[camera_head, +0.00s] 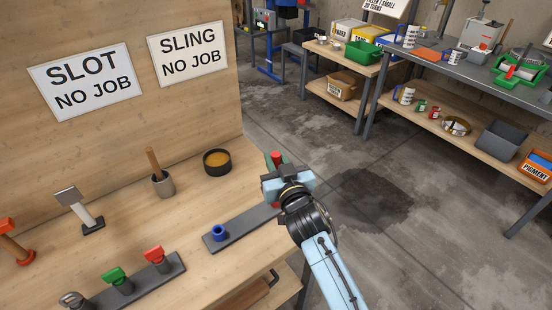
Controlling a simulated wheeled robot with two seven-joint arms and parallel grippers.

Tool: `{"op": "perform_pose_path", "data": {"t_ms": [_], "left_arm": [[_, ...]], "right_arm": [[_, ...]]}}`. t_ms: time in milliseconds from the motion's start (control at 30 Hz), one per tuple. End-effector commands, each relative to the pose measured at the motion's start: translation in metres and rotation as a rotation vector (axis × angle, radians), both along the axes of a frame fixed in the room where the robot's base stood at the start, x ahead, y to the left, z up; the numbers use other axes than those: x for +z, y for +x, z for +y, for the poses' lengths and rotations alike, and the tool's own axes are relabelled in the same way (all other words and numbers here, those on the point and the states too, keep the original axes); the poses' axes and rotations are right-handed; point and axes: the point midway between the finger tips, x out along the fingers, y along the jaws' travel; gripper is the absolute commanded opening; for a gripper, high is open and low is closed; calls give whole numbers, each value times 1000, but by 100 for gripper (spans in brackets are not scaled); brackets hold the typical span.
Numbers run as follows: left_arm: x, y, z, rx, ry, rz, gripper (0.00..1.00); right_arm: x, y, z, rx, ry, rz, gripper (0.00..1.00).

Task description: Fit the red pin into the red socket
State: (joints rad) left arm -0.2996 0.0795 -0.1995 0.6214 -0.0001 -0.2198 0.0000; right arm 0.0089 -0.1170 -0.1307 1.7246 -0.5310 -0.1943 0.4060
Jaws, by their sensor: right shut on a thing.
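My right gripper (282,178) points down over the far right end of a dark grey strip (246,225) on the wooden bench. The red top of a piece, which looks like the red pin (276,157), shows just beyond the gripper, and the gripper is shut on it. The fingertips and the pin's lower end are hidden. A blue ring socket (218,232) is on the strip's near left end. My left gripper is out of view.
A second dark strip (172,270) at the front left carries a green-topped piece (116,277) and a red-topped piece (154,254). The bench's right edge lies close to the gripper.

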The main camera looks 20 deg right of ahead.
Motion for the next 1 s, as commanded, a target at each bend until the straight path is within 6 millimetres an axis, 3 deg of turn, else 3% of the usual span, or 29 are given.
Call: {"op": "perform_pose_path", "data": {"t_ms": [300,700,1000], "left_arm": [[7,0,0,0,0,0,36],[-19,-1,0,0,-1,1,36],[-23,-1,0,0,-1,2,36]], "right_arm": [[2,-3,0,3,3,1,0],[-32,-3,0,3,2,1,0],[-37,-3,0,2,2,1,0]]}}
